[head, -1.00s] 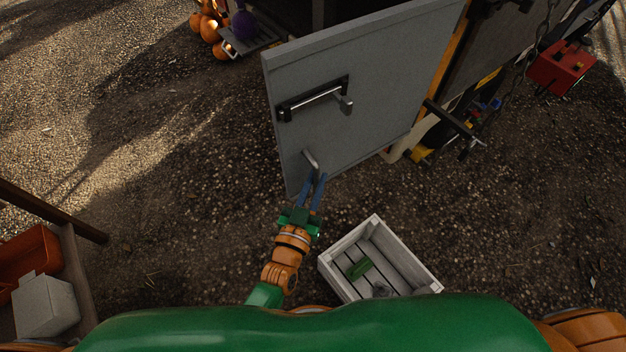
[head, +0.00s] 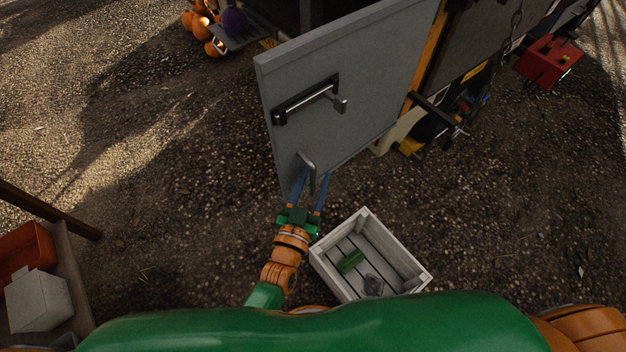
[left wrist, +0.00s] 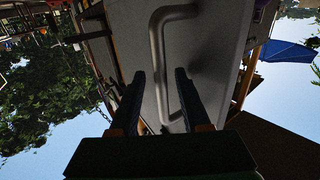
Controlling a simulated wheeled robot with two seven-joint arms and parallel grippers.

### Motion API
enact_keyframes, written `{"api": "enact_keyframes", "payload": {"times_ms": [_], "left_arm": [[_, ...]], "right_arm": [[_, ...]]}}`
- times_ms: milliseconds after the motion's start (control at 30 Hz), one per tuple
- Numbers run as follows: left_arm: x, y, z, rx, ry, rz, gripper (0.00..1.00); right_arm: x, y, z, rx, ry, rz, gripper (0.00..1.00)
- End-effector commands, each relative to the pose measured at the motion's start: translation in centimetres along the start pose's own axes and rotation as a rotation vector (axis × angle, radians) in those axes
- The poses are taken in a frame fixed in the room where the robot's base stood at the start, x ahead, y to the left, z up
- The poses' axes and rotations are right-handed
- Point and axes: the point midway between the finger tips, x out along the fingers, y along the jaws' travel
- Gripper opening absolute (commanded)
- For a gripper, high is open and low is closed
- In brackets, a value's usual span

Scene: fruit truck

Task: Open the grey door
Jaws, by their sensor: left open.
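The grey door (head: 360,85) stands swung out from the dark truck body in the head view, its face toward me. A black and silver latch handle (head: 308,98) is on its upper part. A bent metal pull handle (head: 308,161) is near its lower left corner. My left gripper (head: 312,178) is open at the lower handle, with one finger on each side of it in the picture. In the left wrist view, the handle (left wrist: 158,60) runs between the two open fingers (left wrist: 158,78). I cannot tell whether they touch it. My right gripper is not in view.
A white slatted crate (head: 406,261) with a green item inside stands on the ground near my front. A red box (head: 548,62) is at the upper right. Orange and grey bins (head: 40,300) are at the lower left.

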Motion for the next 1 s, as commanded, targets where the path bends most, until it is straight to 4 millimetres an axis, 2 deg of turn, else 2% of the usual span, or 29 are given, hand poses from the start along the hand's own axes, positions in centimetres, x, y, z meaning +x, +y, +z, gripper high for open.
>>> {"api": "enact_keyframes", "payload": {"times_ms": [267, 367, 500, 633, 1000], "left_arm": [[-0.3, 0.0, 0.2, 0.0, -0.006, 0.0, 0.47], [-1.8, 0.0, 0.2, 0.001, -0.008, 0.0, 0.47], [-4.9, 0.0, 0.1, 0.0, -0.007, 0.001, 0.47], [-6.7, 0.1, 0.2, 0.0, -0.006, 0.001, 0.47], [-7.1, 0.1, 0.1, 0.0, -0.004, 0.001, 0.47]], "right_arm": [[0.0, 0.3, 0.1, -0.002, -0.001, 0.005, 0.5], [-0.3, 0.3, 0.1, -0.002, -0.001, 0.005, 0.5], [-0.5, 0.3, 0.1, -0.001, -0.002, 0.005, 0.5], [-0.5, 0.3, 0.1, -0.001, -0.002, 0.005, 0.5], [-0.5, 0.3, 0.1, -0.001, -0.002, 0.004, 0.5]]}}
